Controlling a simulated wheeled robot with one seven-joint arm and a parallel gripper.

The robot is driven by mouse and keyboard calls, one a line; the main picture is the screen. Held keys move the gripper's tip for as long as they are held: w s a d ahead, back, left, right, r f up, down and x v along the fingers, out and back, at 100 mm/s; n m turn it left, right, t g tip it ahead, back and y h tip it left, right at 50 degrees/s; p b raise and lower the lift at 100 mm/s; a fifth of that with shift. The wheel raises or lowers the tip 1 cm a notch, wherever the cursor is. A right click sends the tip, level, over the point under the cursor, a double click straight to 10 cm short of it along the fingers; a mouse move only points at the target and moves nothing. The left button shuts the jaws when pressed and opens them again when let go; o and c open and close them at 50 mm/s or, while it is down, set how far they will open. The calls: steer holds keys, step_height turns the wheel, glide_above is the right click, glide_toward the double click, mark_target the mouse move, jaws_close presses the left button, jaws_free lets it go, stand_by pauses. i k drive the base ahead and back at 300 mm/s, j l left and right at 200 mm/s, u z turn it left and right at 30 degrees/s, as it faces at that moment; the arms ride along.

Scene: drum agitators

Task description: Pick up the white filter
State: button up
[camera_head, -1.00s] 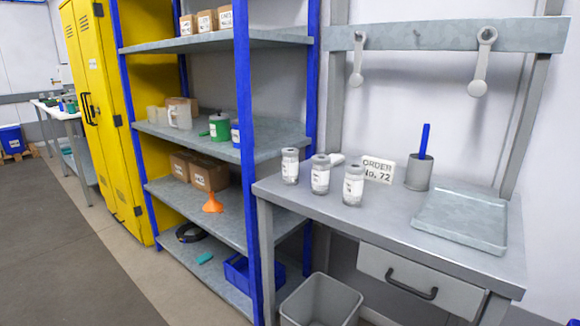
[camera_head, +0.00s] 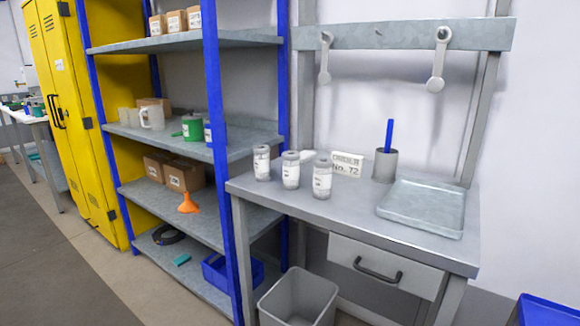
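A small white piece (camera_head: 307,155), perhaps the white filter, lies on the grey workbench (camera_head: 400,235) behind the jars. It is partly hidden by them, and its exact shape is too small to tell. Three grey-white labelled jars stand in a row in front of it: a left jar (camera_head: 262,163), a middle jar (camera_head: 291,170) and a right jar (camera_head: 323,178). A white order sign (camera_head: 346,164) stands just right of the white piece. My gripper is not in view.
A grey cup with a blue stick (camera_head: 385,165) and a metal tray (camera_head: 425,208) stand on the bench's right half. A grey bin (camera_head: 298,300) stands below. A blue-post shelf (camera_head: 217,180) is at left, and a blue container (camera_head: 548,312) is at lower right. Floor is free at lower left.

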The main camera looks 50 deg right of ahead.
mark_target(262, 158)
steer(key=i+z, duration=0.1)
steer(key=z, duration=0.4)
steer(key=i+z, duration=0.1)
steer(key=z, duration=0.35)
steer(key=i+j+z, duration=0.1)
steer(key=z, duration=0.4)
steer(key=i+j+z, duration=0.1)
steer(key=z, duration=0.4)
steer(key=i+j+z, duration=0.3)
steer(key=j, duration=0.25)
steer(key=i+j+z, duration=0.1)
steer(key=j+z, duration=0.2)
steer(key=j, duration=0.25)
steer(key=i+j+z, duration=0.1)
steer(key=j+z, duration=0.15)
steer(key=j, duration=0.4)
steer(key=j+z, duration=0.3)
steer(key=j, duration=0.35)
steer(key=i+j, duration=0.1)
steer(key=j, duration=1.1)
steer(key=i+j, duration=0.4)
